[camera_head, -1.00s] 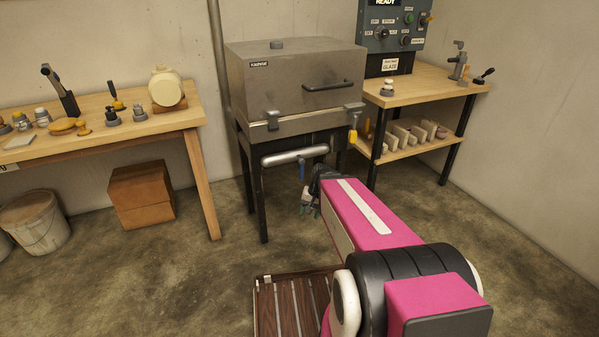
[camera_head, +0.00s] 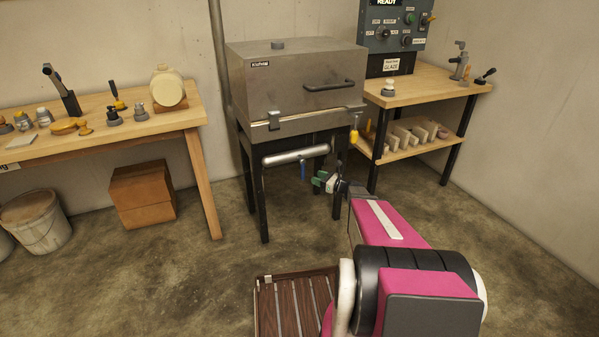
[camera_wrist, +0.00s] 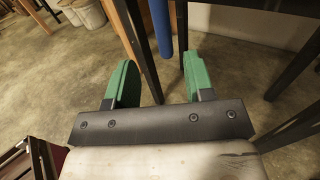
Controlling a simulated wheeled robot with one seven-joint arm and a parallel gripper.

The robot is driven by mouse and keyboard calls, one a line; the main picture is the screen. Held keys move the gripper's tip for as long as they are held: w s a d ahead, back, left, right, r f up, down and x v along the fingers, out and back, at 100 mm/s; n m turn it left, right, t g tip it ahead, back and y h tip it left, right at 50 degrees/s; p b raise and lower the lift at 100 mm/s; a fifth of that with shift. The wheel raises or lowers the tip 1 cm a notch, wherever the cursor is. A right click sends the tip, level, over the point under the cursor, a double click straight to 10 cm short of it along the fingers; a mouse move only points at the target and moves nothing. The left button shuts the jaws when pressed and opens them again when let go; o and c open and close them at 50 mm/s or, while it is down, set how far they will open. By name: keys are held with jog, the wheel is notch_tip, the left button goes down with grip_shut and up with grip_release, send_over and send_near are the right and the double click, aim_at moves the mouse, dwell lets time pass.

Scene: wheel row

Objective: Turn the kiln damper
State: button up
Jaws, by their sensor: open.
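The steel kiln (camera_head: 290,85) stands on a dark metal stand. A pale grey pipe (camera_head: 290,157) runs under it, with a blue lever (camera_head: 303,170) hanging down from the pipe; I cannot tell for sure that this is the damper. My gripper (camera_head: 321,182), with green fingers, is just right of the blue lever in the head view. In the wrist view my gripper (camera_wrist: 158,70) is open and empty. The blue lever (camera_wrist: 161,28) shows ahead of the gap between the fingers, apart from them. Its upper end is out of that view.
The stand's dark legs (camera_head: 261,200) are close to my gripper. A yellow-handled item (camera_head: 354,132) hangs at the kiln's right front. A wooden bench (camera_head: 205,180) stands left, a shelved table (camera_head: 440,85) right.

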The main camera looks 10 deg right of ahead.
aim_at(303, 170)
jog(key=x, duration=1)
jog(key=shift+w+r, duration=0.15)
jog(key=shift+w, duration=0.25)
jog(key=shift+a, duration=0.1)
grip_shut()
